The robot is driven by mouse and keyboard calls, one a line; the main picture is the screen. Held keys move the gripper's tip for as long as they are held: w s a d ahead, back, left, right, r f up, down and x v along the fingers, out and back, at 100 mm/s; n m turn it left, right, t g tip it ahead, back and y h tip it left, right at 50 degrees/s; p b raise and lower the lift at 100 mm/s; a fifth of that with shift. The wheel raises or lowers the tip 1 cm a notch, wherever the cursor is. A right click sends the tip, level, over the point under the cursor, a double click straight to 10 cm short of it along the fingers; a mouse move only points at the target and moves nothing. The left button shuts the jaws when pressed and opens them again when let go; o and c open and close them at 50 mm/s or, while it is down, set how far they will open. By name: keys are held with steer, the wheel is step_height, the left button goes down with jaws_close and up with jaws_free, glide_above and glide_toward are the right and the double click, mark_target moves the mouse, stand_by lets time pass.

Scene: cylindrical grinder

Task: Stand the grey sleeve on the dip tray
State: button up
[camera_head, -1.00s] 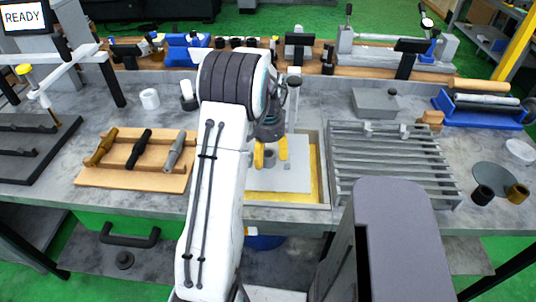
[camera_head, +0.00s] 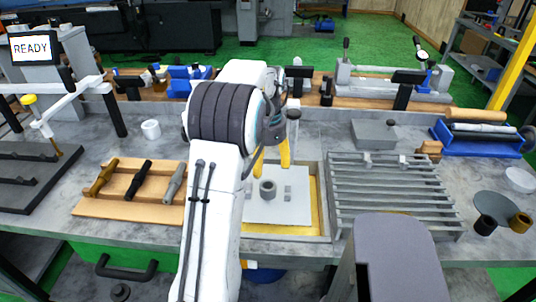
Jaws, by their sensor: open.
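The grey sleeve (camera_head: 267,189) stands upright on the pale plate of the dip tray (camera_head: 313,208), a shallow grey-framed tray with a yellow bed. The sleeve sits toward the left part of the plate, and its open top shows. My gripper (camera_head: 271,164) has yellow fingers spread apart and empty. It hangs just above and behind the sleeve in the picture, with a visible gap between fingertips and sleeve. My white arm hides the tray's left edge.
A slatted grey rack (camera_head: 390,190) stands right of the tray. A wooden holder (camera_head: 120,209) with three handled tools lies left. A dark sleeve (camera_head: 484,225) and a brown sleeve (camera_head: 520,222) stand far right. A white ring (camera_head: 151,130) stands behind the wooden holder.

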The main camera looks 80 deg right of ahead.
steer(key=shift+r, duration=1.45)
steer(key=shift+w, duration=0.1)
steer(key=w+a+r+n+t+h, duration=0.1)
steer(key=w+a+r+n, duration=0.2)
steer(key=w+a+n, duration=0.5)
steer(key=w+a+r+n, duration=0.35)
steer(key=w+a, duration=0.65)
steer(key=w, duration=0.5)
steer(key=w+a+n+t, duration=0.1)
steer(key=w+a+n, duration=0.2)
steer(key=a+n, duration=0.75)
steer(key=s+a+f+n+t, duration=0.1)
steer(key=s+a+f+n, duration=0.1)
steer(key=a, duration=0.6)
steer(key=s+a+f+n+t+y, duration=0.1)
steer(key=s+a+f+n, duration=0.1)
steer(key=a+n, duration=0.3)
steer(key=shift+s+a+f, duration=0.25)
steer(key=shift+s+a, duration=0.6)
steer(key=shift+a, duration=1.15)
steer(key=shift+d, duration=0.15)
